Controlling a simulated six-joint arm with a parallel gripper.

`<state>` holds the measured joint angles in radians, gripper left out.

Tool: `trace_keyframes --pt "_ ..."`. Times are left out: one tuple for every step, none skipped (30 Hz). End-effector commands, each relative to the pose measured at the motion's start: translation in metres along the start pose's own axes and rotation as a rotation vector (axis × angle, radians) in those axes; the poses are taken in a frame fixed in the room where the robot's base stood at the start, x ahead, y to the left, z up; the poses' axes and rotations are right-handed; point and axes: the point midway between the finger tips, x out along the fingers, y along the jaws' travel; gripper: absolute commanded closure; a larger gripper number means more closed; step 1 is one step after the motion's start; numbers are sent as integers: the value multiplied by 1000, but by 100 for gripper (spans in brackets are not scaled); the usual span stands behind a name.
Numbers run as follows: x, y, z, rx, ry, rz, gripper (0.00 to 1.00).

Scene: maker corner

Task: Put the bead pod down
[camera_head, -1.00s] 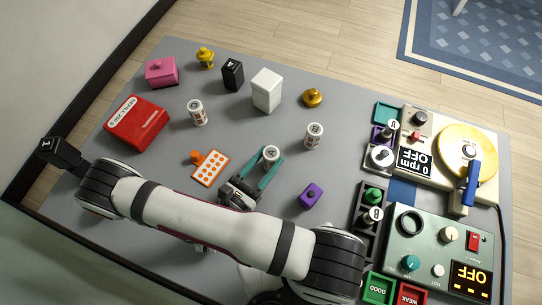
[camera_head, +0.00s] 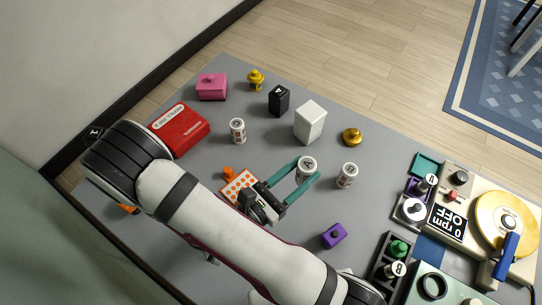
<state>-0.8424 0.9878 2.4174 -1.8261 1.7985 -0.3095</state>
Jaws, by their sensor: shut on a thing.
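My gripper (camera_head: 299,184) has two teal fingers and is shut on a white pod with a round top marked A (camera_head: 308,165). The pod looks upright, with its lower part partly hidden by the fingers. I cannot tell whether its base touches the grey table (camera_head: 300,240). A similar white pod marked B (camera_head: 347,176) stands just to the right, apart from my gripper. Another white pod (camera_head: 238,131) stands farther left. I cannot tell beads inside any of them.
An orange dotted card (camera_head: 237,187) lies left of my gripper. A white box (camera_head: 310,123), gold knob (camera_head: 352,137) and black box (camera_head: 279,101) stand beyond it. A purple block (camera_head: 334,236) lies nearer. A dark rack (camera_head: 378,268) and turntable (camera_head: 504,223) are right.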

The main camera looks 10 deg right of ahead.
Motion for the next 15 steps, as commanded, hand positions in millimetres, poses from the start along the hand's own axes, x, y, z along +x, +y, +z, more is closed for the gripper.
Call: trace_keyframes --pt "0 1 2 0 0 1 100" --pt "0 2 1 0 0 5 100" --pt "0 6 0 -1 0 14 100" --pt "0 12 -2 -1 1 26 100" --pt "0 19 -4 0 1 41 100" --pt "0 30 -8 0 0 68 100" --pt "0 41 -10 1 1 93 100" --pt "0 53 -12 3 0 119 100" --pt "-1 72 -15 3 1 163 100" --pt "-2 86 -15 4 1 198 100" --pt "-2 101 -16 4 0 233 100" --pt "-4 122 -15 4 1 285 100" --pt "-5 138 -13 6 0 326 100" --pt "-6 156 -10 7 -1 369 100" --pt "-8 179 -4 7 -1 428 100"
